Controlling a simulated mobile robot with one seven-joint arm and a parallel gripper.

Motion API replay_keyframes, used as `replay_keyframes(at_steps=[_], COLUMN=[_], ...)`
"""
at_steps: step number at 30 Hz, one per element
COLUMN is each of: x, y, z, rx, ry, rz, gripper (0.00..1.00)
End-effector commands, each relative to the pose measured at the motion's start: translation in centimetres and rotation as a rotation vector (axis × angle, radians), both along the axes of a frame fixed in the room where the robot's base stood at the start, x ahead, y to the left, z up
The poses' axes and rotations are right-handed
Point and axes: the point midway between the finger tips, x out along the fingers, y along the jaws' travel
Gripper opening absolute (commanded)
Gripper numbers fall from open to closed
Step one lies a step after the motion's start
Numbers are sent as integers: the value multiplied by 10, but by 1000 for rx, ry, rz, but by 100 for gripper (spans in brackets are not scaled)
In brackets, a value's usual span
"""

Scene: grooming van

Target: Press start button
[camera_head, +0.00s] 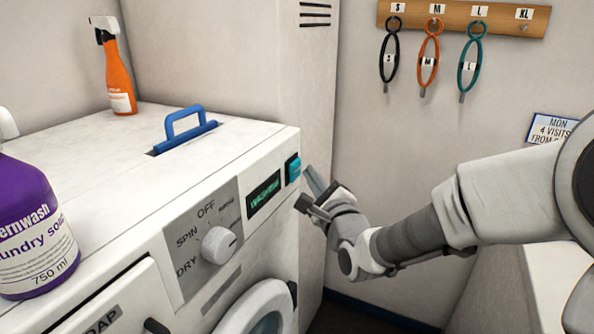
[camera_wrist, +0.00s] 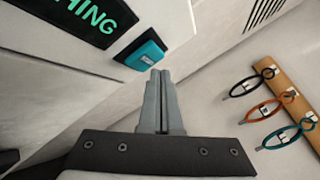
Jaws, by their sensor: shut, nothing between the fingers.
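The teal start button (camera_head: 293,168) is at the right end of the washing machine's front panel, beside a small display (camera_head: 264,192) with green lettering that seems to read "WASHING". In the wrist view the button (camera_wrist: 145,54) sits just above and left of my fingertips, and part of the display (camera_wrist: 93,14) reads "HING". My gripper (camera_head: 308,184) is shut and empty, with its fingertips close to the button's right side in the head view. The fingers (camera_wrist: 160,75) lie together in the wrist view. I cannot tell for certain whether they touch the button.
The washing machine (camera_head: 110,180) carries an orange spray bottle (camera_head: 119,75), a blue handle (camera_head: 184,128) and a purple laundry soap bottle (camera_head: 32,225). A dial (camera_head: 219,245) is on its front. A wooden rack (camera_head: 460,20) with several coloured loops hangs on the back wall.

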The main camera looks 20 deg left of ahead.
Motion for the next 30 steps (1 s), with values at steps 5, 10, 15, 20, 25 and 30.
replay_keyframes(at_steps=[5,10,15,20,25,30], x=[0,-2,-3,-4,-4,-4], y=[-13,-30,-45,-50,-50,-50], z=[0,0,0,0,0,0], rx=[0,-1,-1,0,0,0], ry=[1,0,1,1,1,1], rz=[-4,-3,-3,-1,-1,-1], gripper=[0,0,0,0,0,0])
